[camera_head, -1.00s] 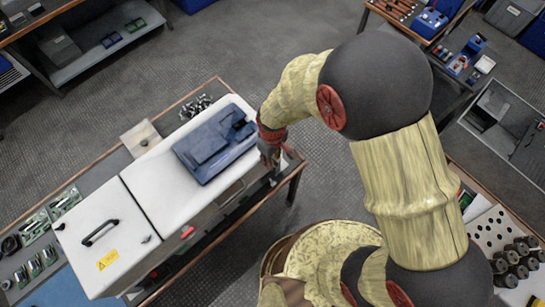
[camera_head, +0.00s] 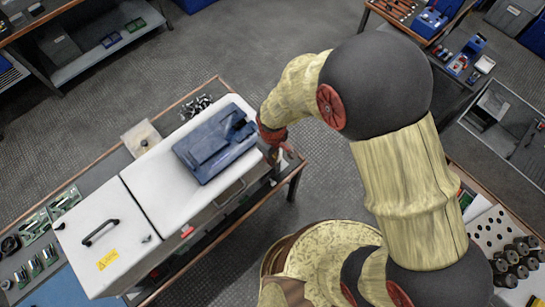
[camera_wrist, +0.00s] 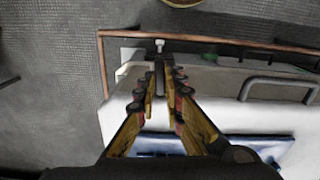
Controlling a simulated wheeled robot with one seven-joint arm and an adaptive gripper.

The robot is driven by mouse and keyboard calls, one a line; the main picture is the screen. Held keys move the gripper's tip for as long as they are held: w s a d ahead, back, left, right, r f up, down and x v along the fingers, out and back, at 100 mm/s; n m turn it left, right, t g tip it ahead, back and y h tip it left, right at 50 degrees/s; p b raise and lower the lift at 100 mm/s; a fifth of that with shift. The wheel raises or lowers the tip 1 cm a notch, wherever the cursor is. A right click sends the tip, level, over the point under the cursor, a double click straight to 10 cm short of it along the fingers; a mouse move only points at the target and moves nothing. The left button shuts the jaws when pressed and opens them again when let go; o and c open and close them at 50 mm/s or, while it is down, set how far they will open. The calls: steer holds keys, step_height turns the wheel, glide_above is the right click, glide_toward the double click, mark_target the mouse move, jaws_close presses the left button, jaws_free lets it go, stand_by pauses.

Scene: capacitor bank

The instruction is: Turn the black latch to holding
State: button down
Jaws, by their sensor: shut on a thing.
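My gripper (camera_wrist: 163,75) is shut at the end of the white cabinet (camera_wrist: 115,122), its fingertips close together. In the head view my gripper (camera_head: 277,152) is at the cabinet's right end, partly covered by my own wrist. The black latch cannot be clearly made out; the fingers hide what lies between them. A small pale bolt-like piece (camera_wrist: 160,45) stands just beyond the fingertips. The cabinet (camera_head: 150,200) lies on a workbench, with a blue case (camera_head: 215,145) on its top.
A metal handle (camera_wrist: 278,88) sticks out from the cabinet's side. A black handle (camera_head: 100,232) and a yellow warning label (camera_head: 107,260) are on its left lid. Green circuit boards (camera_head: 35,227) lie on the bench at left. Grey floor is open beyond the bench.

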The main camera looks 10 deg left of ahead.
steer(key=shift+m, duration=0.8)
steer(key=c, duration=1.9)
jaws_free()
step_height(320, 180, up, 12)
